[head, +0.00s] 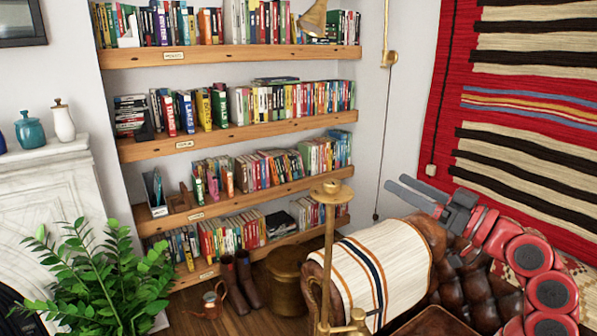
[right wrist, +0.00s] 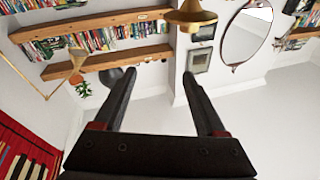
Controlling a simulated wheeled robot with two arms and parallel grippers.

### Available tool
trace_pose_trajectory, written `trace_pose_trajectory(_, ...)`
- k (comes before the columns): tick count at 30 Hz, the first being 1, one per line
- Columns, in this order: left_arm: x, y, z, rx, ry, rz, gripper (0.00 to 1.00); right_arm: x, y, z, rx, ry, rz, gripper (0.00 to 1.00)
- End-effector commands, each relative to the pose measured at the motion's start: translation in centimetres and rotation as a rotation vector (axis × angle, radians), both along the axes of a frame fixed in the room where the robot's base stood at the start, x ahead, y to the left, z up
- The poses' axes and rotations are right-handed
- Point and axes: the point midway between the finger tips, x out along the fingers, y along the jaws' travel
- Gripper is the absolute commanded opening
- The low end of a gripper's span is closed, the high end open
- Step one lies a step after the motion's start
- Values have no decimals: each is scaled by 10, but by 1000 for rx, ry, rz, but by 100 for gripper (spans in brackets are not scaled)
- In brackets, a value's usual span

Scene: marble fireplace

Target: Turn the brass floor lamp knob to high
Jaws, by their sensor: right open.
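In the head view, a brass floor lamp (head: 326,262) stands in front of the armchair, its slim pole running out at the bottom edge. A round brass piece (head: 332,188) tops the pole, and a small brass fitting (head: 357,317) sits low beside it. I cannot tell which part is the knob or its setting. My right gripper (head: 394,184) is open above the chair, right of the pole and apart from it. In the right wrist view the gripper (right wrist: 158,72) has nothing between its fingers; a brass cone shade (right wrist: 190,17) hangs beyond them. My left gripper is out of view.
A leather armchair with a striped throw (head: 378,262) stands right of the pole. Bookshelves (head: 230,135) line the back wall. A wall lamp mount (head: 389,59) with a cord is at upper right. A leafy plant (head: 95,275) and watering can (head: 212,300) are at left.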

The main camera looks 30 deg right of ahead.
Motion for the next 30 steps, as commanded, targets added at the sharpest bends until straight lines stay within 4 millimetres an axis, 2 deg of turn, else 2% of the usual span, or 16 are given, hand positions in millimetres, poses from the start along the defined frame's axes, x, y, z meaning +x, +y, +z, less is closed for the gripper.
trace_pose_trajectory(1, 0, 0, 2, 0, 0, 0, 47, -13, 9, 0, -72, 37, 17, 74)
trace_pose_trajectory(5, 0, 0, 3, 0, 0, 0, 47, -30, 26, -10, -188, 113, 55, 74)
trace_pose_trajectory(8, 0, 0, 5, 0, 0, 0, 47, -30, 31, -13, -213, 129, 66, 74)
trace_pose_trajectory(10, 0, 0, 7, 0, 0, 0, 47, -24, 35, -13, -213, 129, 69, 74)
trace_pose_trajectory(14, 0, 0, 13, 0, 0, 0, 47, -3, 44, -12, -211, 131, 71, 74)
trace_pose_trajectory(24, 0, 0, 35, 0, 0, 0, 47, 71, 77, -10, -208, 129, 70, 74)
trace_pose_trajectory(30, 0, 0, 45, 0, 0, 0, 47, 106, 91, -11, -207, 128, 69, 74)
